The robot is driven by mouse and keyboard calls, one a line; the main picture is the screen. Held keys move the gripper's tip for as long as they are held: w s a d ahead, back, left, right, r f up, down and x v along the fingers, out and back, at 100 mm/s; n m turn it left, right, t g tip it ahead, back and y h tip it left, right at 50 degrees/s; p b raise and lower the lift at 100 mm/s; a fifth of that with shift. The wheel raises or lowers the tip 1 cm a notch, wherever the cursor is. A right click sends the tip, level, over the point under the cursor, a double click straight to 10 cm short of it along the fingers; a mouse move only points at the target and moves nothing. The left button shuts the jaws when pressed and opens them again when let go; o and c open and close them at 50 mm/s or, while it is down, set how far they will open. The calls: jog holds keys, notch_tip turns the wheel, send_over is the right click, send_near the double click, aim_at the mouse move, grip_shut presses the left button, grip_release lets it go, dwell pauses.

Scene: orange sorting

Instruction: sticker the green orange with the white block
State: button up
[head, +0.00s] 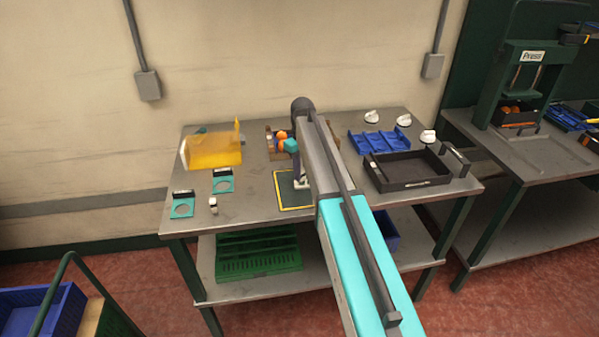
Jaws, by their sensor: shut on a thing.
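My gripper (300,184) is small and partly hidden by my arm, low over a dark mat with a yellow border (294,207) at the middle of the table. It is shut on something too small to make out. A small white block with a brownish top (213,204) stands on the table's front left, apart from my gripper. I cannot make out a green orange. Orange fruit (282,135) shows in a wooden crate (270,148) behind my gripper, partly covered by my arm.
A yellow bin (217,152) and two teal plates with round marks (182,208) (223,183) are on the left. A blue tray (378,142), black tray (410,181) and several white knob-like things (372,116) are on the right. Bare table (250,190) lies left of the mat.

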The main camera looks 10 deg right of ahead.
jog(key=shift+f, duration=0.6)
dwell(1.9)
jog(key=shift+r, duration=0.1)
jog(key=shift+r+p, duration=1.65)
jog(key=shift+r, duration=1.85)
jog(key=shift+s+f+b, duration=0.2)
jog(key=shift+s+b, duration=0.1)
jog(key=shift+s, duration=0.1)
jog(key=s+f+b, duration=0.2)
jog(key=s+b, duration=0.3)
jog(key=s, duration=0.3)
jog(key=s+f+b, duration=0.3)
jog(key=s+b, duration=0.1)
jog(key=s, duration=0.4)
jog(key=shift+s+a+f+b, duration=0.3)
jog(key=shift+s+a+b, duration=0.1)
jog(key=shift+a, duration=0.15)
